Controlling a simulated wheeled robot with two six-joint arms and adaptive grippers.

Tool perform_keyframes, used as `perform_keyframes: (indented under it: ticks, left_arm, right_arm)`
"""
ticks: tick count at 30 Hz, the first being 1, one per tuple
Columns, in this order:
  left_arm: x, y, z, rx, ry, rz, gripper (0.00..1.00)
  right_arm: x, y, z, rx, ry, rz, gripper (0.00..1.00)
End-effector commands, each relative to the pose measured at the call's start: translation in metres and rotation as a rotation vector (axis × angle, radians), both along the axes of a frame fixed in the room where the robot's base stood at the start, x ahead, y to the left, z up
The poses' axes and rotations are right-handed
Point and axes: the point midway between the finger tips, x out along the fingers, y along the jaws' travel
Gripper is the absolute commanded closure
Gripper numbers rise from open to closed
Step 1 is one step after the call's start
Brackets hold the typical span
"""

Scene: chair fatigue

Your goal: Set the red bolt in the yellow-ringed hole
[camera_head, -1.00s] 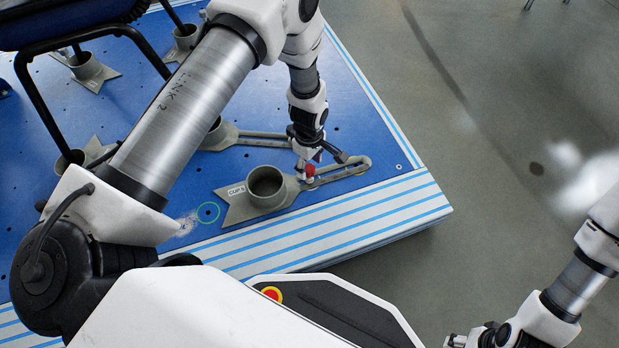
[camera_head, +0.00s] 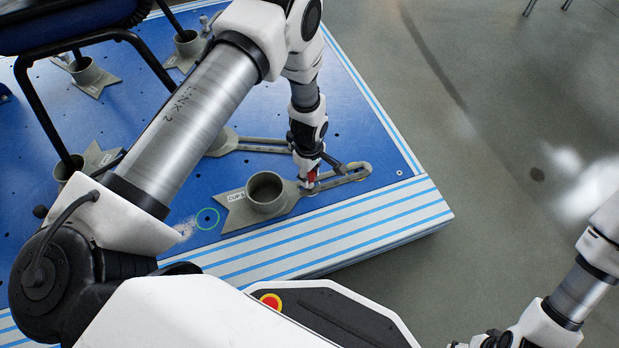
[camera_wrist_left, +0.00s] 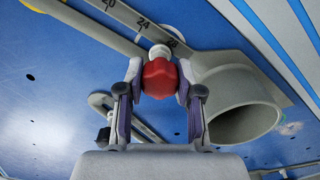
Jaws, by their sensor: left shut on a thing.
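My left gripper (camera_head: 311,180) is shut on the red bolt (camera_head: 312,175), over the slotted arm of the grey cup fixture (camera_head: 238,212). In the left wrist view, the bolt's red head (camera_wrist_left: 160,78) sits between both fingers, with a pale shank or washer (camera_wrist_left: 160,51) beyond it at the numbered slotted arm. I cannot tell whether the bolt is seated in a hole.
The cup's round socket (camera_wrist_left: 240,108) is right beside my left gripper. A green ring (camera_head: 207,218) marks the blue platform (camera_head: 350,110) left of the cup. A chair frame (camera_head: 45,120) stands in other cups at left. Grey floor lies right of the platform edge.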

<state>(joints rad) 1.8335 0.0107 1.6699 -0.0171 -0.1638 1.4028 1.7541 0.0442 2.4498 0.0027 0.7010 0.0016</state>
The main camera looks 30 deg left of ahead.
Motion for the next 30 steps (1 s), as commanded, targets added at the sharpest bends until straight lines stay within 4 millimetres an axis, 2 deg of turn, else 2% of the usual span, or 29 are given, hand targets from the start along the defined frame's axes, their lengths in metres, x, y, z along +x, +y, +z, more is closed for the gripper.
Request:
perform_keyframes:
  ticks: [30]
  left_arm:
    - [0.000, 0.000, 0.046, 0.000, 0.000, 0.000, 0.95]
  right_arm:
    - [0.000, 0.000, 0.044, 0.000, 0.000, 0.000, 0.40]
